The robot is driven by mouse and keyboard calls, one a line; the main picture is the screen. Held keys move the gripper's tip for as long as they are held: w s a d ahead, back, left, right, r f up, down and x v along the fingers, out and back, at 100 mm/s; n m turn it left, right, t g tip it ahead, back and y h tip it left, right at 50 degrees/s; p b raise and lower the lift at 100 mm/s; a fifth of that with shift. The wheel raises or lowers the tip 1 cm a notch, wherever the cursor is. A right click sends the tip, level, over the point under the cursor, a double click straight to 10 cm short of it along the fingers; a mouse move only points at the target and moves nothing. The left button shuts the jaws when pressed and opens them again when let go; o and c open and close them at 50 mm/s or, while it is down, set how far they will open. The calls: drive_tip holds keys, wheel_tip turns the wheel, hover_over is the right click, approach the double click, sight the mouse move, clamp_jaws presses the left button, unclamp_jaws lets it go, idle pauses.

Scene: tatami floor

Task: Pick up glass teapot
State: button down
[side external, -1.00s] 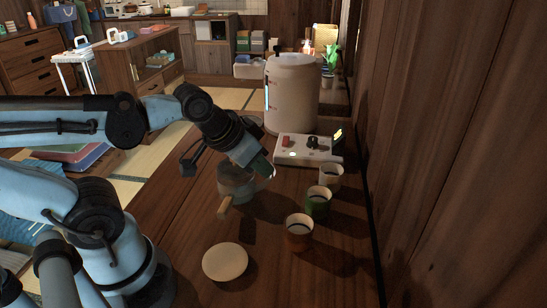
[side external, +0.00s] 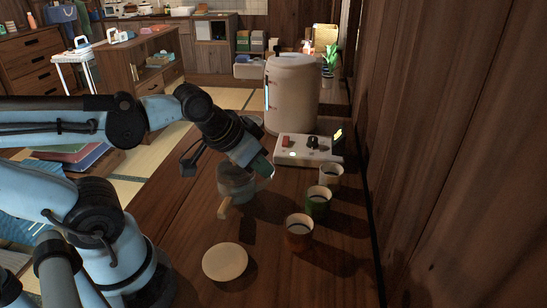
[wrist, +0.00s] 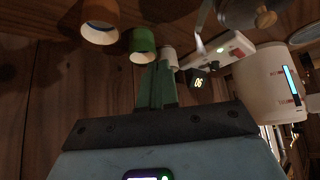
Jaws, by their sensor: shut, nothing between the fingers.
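The glass teapot (side external: 236,186) stands on the wooden counter, grey and see-through, with a light wooden handle (side external: 224,208) pointing toward the camera. My gripper (side external: 265,168) is over the teapot's upper right side and hides part of its top. From this side I cannot tell whether it touches the teapot. In the wrist view the green fingers (wrist: 157,86) are together with nothing between them.
A brown cup (side external: 299,232), a green cup (side external: 318,203) and a white cup (side external: 331,175) stand right of the teapot. Behind are a white scale-like device (side external: 304,151) and a large cream canister (side external: 292,95). A round pale disc (side external: 225,262) lies in front. A wooden wall (side external: 450,150) bounds the right.

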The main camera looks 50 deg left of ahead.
drive_tip(key=c, duration=0.9)
unclamp_jaws()
drive_tip(key=n+g, duration=0.7)
drive_tip(key=n, duration=0.2)
approach(228, 199)
drive_tip(key=shift+f, duration=4.9)
